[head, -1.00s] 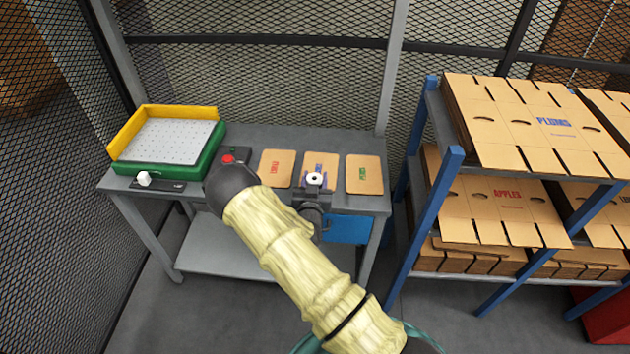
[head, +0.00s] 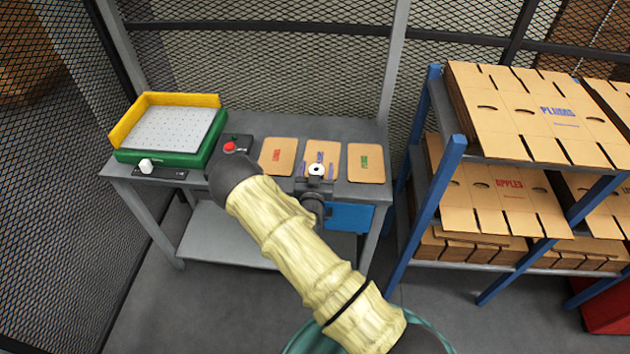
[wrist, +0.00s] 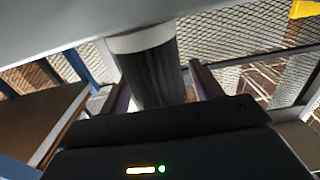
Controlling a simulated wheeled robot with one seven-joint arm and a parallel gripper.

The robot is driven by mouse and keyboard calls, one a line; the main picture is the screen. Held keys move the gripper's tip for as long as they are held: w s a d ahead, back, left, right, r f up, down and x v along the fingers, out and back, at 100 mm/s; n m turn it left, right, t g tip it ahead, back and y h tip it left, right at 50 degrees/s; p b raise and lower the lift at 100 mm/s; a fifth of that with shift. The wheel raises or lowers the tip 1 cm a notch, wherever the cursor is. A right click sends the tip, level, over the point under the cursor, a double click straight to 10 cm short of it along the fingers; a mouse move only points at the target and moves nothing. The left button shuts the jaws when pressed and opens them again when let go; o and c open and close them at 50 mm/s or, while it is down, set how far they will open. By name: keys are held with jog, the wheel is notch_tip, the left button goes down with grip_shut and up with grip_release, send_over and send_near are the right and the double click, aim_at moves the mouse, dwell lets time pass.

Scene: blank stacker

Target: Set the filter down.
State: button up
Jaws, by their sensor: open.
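The filter is a dark pleated cylinder with a pale end cap. In the head view its white ring-shaped top (head: 316,169) shows over the front part of the grey workbench (head: 300,127), by the middle card. In the wrist view the dark side of the filter (wrist: 155,70) stands between my two purple fingers. My gripper (head: 317,172) is open around it, with a finger on each side and a narrow gap beside at least one finger. The filter's foot and its contact with the bench are hard to make out.
Cardboard pieces lie on the bench: left (head: 277,157), middle (head: 322,150) and right (head: 366,163). A red button (head: 230,147) and a green tray with yellow walls (head: 160,159) are farther left. A blue rack (head: 428,210) of flat cartons stands right. Mesh fencing closes the back.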

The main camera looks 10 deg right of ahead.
jog(key=b+v, duration=0.3)
jog(key=v, duration=0.9)
jog(key=shift+r, duration=0.1)
jog(key=s+d+r+n+g+y, duration=0.1)
jog(key=s+d+r+g+y, duration=0.1)
jog(key=s+r+g, duration=0.5)
jog(key=s+d+r+n+g+y, duration=0.1)
jog(key=s+r+n+g+y, duration=0.1)
jog(key=s+r+g, duration=0.5)
jog(key=s+y, duration=0.1)
jog(key=s, duration=0.3)
jog(key=shift+d+r+n+g+y, duration=0.3)
jog(key=shift+d, duration=0.05)
